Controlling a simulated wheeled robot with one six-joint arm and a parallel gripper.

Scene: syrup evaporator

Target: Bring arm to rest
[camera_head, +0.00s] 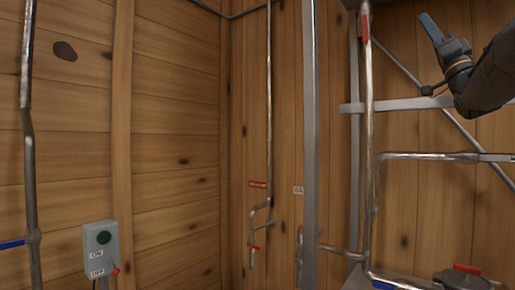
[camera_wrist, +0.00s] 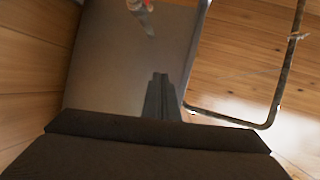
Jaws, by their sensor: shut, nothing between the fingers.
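My gripper (camera_head: 431,29) is raised at the upper right of the head view, on my dark arm. Its fingers are together, pointing up and left, and hold nothing. In the wrist view my gripper's closed fingers (camera_wrist: 160,88) point away above a dark housing, with a grey surface behind them. No contact between my gripper and the pipes shows.
A grey switch box (camera_head: 101,250) marked ON and OFF stands at the lower left. Metal pipes (camera_head: 367,130) and a grey post (camera_head: 310,140) stand before the plank wall (camera_head: 175,110). A red-handled valve (camera_head: 467,270) is at the lower right.

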